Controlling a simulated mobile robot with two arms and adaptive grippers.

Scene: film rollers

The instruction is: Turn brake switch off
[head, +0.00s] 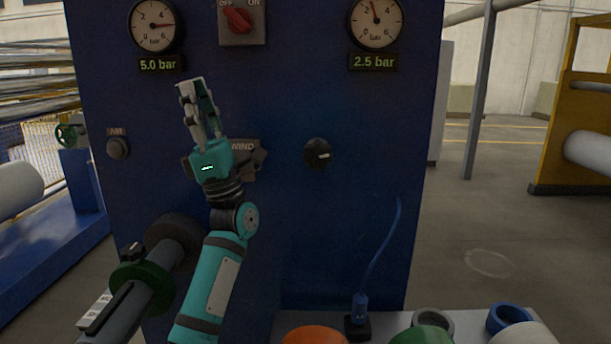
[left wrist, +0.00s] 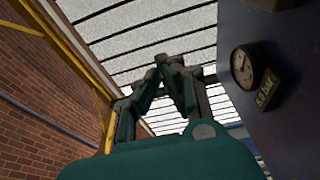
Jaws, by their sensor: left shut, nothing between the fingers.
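A red rotary switch (head: 237,20) sits on a grey plate at the top of the blue panel, with OFF at its upper left and ON at its upper right. Its handle slants from upper left to lower right. The plate's top is cut off and no brake label can be read. My left gripper (head: 198,90) is in front of the panel, below and left of the switch, fingers pointing up, shut and empty, apart from the switch. In the left wrist view its fingers (left wrist: 172,65) converge, and the switch cannot be made out. My right gripper is not in view.
A left gauge (head: 156,25) reads 5.0 bar and a right gauge (head: 376,22) 2.5 bar. My arm partly hides a WIND switch (head: 248,160). An AIR button (head: 117,148) and black knob (head: 318,153) flank it. A roller shaft (head: 140,295) juts out at lower left.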

